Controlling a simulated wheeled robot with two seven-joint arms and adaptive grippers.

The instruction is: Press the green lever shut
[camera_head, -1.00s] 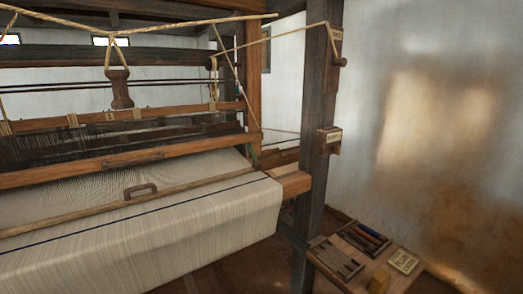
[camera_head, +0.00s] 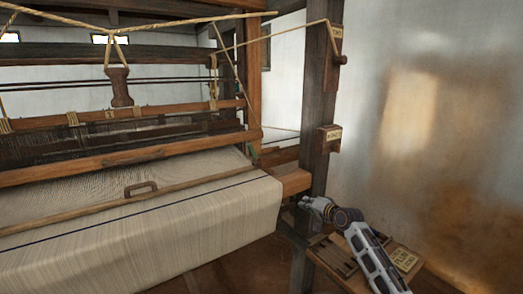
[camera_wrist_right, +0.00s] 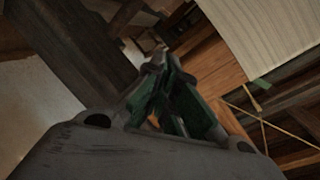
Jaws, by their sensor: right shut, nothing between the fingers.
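A small green piece, seemingly the green lever (camera_head: 253,152), shows at the right end of the loom beside the wooden post. It also shows as a green tab (camera_wrist_right: 262,84) right of the fingers in the right wrist view. Its exact position is too small to tell. My right gripper (camera_head: 304,202) is shut and empty, in front of the dark post and below the beam end, apart from the green piece. In the wrist view its fingers (camera_wrist_right: 161,62) meet near the middle. My left gripper is not in view.
The dark upright post (camera_head: 313,105) stands close to my right gripper. The cloth-covered beam (camera_head: 205,235) fills the left front, with its wooden end (camera_head: 295,182) near the gripper. A low bench with a tool tray (camera_head: 334,251) and a lettered block (camera_head: 404,259) lies below my arm.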

